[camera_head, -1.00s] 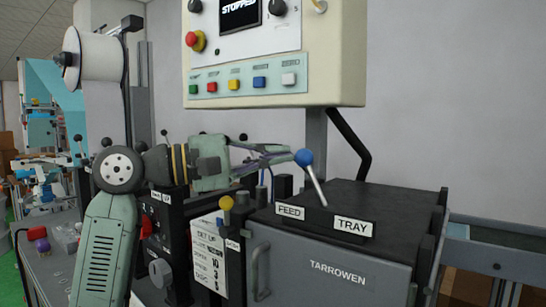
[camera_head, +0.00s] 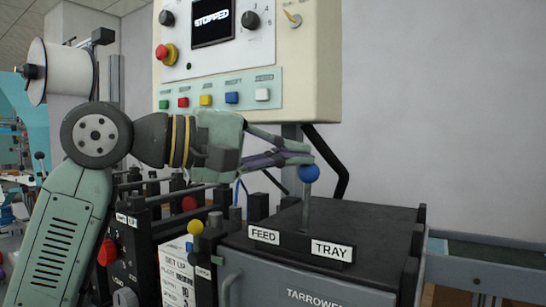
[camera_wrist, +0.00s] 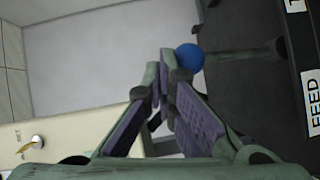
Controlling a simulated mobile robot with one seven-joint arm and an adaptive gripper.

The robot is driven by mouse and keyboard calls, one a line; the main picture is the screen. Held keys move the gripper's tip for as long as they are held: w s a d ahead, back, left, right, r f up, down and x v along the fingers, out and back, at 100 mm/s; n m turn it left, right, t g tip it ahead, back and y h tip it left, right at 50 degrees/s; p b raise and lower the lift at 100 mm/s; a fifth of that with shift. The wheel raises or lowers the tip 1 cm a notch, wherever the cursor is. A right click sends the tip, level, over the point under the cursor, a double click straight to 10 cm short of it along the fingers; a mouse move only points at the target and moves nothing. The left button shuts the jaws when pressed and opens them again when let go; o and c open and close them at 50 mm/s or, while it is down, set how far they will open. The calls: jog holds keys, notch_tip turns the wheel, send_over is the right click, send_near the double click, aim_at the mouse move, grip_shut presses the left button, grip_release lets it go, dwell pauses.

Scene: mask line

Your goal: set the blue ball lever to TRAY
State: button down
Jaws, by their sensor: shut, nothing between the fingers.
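The blue ball (camera_head: 309,174) tops a thin grey lever rod (camera_head: 305,212) on the dark top of the TARROWEN box. The rod stands nearly upright, behind the FEED plate (camera_head: 264,235) and the TRAY plate (camera_head: 331,250). My gripper (camera_head: 309,154) is shut and empty, reaching in from the left with its fingertips at the upper side of the ball. In the wrist view, the blue ball (camera_wrist: 190,57) is just right of the closed fingertips (camera_wrist: 165,68), outside the fingers. They look touching or nearly so.
A control panel (camera_head: 290,60) reading STOPPED hangs above my gripper. A yellow ball lever (camera_head: 195,228) stands to the left, near my arm. A black bent pipe (camera_head: 338,175) rises behind the blue ball. The box top right of the lever is clear.

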jog(key=shift+s+d, duration=0.45)
jog(key=shift+d, duration=0.2)
dwell(0.9)
jog(key=v, duration=1.2)
jog(key=shift+a, duration=0.1)
